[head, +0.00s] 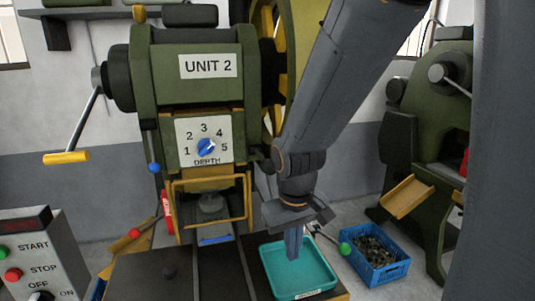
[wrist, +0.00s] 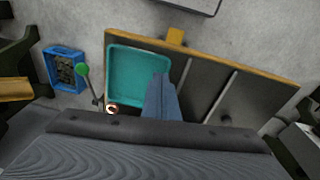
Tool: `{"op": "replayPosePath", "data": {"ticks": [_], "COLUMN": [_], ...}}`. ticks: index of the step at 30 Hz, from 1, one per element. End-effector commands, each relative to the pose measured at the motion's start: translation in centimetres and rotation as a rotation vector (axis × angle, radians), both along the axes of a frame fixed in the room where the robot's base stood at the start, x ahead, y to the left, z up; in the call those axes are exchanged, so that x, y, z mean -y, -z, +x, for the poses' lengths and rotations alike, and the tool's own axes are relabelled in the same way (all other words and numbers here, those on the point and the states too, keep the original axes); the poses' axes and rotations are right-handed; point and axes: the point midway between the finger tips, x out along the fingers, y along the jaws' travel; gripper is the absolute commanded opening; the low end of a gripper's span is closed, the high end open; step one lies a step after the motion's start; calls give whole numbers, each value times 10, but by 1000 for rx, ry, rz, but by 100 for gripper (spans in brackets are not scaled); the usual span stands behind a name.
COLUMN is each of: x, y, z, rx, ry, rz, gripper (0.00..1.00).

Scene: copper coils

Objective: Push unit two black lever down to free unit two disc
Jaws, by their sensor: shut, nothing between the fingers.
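The green press labelled UNIT 2 (head: 200,90) stands left of centre in the head view. A black knob (head: 169,271) shows low in front of it, above the dark bench; I cannot tell whether it is the black lever's end. A grey round part (head: 211,203) sits inside the yellow frame under the dial; I cannot tell if it is the disc. My gripper (head: 293,252) points down, shut and empty, over the teal tray, right of the press and apart from the black knob. In the wrist view its fingers (wrist: 160,88) show against the tray's edge.
The teal tray (head: 330,283) lies on the dark bench (head: 135,280). A green-knobbed lever (head: 345,248) stands at its right. Blue-knobbed (head: 154,168), red-knobbed (head: 134,232) and yellow-handled (head: 66,157) levers are at left. A blue crate (head: 372,276) stands on the floor.

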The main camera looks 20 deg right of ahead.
Motion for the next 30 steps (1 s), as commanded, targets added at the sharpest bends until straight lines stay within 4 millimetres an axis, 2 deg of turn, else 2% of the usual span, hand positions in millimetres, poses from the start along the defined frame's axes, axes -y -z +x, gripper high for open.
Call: {"op": "replayPosePath", "data": {"ticks": [1, 9, 12, 15, 18, 21, 30], "x": [0, 1, -2, -5, -7, -8, -9], "y": [-30, -163, -206, -240, -263, -275, -277], "z": [19, 125, 156, 177, 192, 199, 202], "rx": [39, 252, 318, 370, 405, 424, 429], "ry": [-37, -232, -285, -324, -347, -361, -364], "rz": [-26, -189, -240, -281, -309, -324, -329], "gripper": [0, 0, 0, 0, 0, 0, 0]}}
